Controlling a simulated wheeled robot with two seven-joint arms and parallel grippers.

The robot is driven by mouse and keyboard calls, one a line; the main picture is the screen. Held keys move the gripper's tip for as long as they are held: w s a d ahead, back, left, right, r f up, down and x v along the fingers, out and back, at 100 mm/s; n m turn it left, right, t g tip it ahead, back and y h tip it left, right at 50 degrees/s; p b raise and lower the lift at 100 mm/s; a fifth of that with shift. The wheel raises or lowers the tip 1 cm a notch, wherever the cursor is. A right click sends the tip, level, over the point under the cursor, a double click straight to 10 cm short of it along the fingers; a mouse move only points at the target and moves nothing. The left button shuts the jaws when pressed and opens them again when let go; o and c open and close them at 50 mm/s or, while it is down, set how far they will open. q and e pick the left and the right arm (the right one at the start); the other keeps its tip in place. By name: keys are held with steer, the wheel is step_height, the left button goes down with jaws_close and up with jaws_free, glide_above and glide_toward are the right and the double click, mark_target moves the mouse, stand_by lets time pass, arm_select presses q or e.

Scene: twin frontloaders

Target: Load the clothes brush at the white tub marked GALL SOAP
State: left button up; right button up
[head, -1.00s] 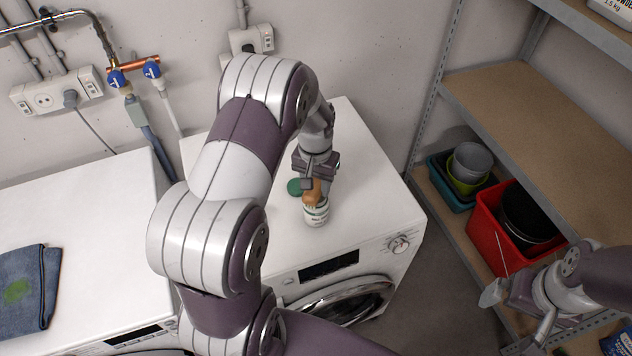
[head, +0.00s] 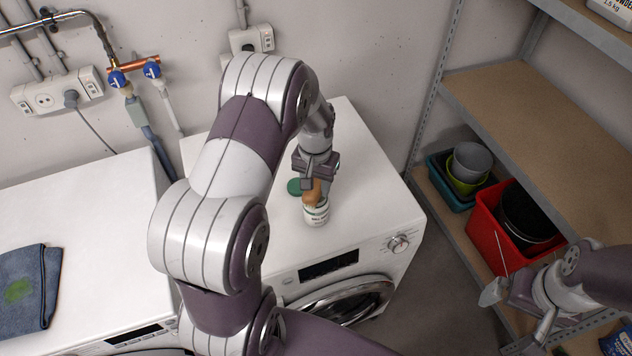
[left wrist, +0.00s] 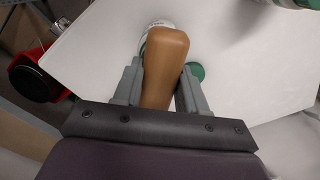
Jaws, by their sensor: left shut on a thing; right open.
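My left gripper (head: 316,182) is over the right-hand washing machine (head: 375,185) and shut on the brown clothes brush (head: 312,198). The brush also shows between the fingers in the left wrist view (left wrist: 164,65). The white tub (head: 316,215) stands on the machine top directly below the brush. The brush's lower end is at the tub's mouth; its bristles are hidden, so I cannot tell how deep they are. The tub's print is too small to read. A green lid (head: 295,187) lies beside the tub. My right gripper (head: 515,320) is open and empty at the lower right.
A folded blue cloth (head: 28,290) with a green stain lies on the left-hand machine (head: 90,215). At right, a shelf rack (head: 530,110) holds a red crate (head: 487,235) and several bowls. The machine top around the tub is mostly clear.

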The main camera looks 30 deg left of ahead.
mark_target(317, 183)
arm_select(q)
step_height(317, 183, up, 7)
steer(key=p, duration=0.6)
steer(key=shift+f, duration=0.15)
